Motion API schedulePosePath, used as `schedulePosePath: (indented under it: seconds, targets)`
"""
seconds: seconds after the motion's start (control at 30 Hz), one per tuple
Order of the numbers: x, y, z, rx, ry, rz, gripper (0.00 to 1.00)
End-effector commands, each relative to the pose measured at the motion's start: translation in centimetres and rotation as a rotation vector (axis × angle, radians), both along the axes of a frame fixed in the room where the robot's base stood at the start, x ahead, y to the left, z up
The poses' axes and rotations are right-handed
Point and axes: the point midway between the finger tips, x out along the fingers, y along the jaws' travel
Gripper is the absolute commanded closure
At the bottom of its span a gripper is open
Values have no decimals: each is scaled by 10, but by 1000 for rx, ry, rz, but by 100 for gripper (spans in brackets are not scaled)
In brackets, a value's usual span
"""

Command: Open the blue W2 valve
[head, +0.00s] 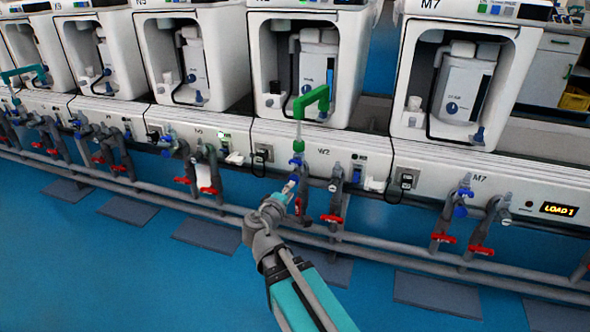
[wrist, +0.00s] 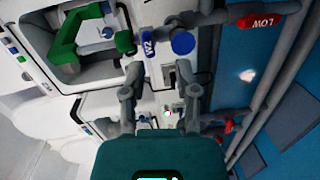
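The blue W2 valve shows in the wrist view as a round blue handle (wrist: 183,43) on a grey pipe, beside a blue W2 tag (wrist: 147,46). The blue handle appears beyond the right fingertip; the exact gap is unclear.
A green spout (head: 311,103) rises above the W2 panel. Red levers (head: 331,218) hang on neighbouring pipes; one in the wrist view is marked LOW (wrist: 257,22). A long grey pipe (head: 375,246) runs low along the front. The blue floor (head: 140,270) before it is mostly clear.

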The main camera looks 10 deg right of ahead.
Motion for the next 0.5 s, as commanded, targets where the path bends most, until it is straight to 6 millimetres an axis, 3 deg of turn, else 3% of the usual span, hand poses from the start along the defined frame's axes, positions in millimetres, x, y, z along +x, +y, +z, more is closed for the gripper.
schedulePosePath:
  seconds: [0.2, 0.5]
  targets:
    - [6, 23, 9, -113, -40, 80, 60]
    - [7, 26, 11, -129, -45, 90, 60]
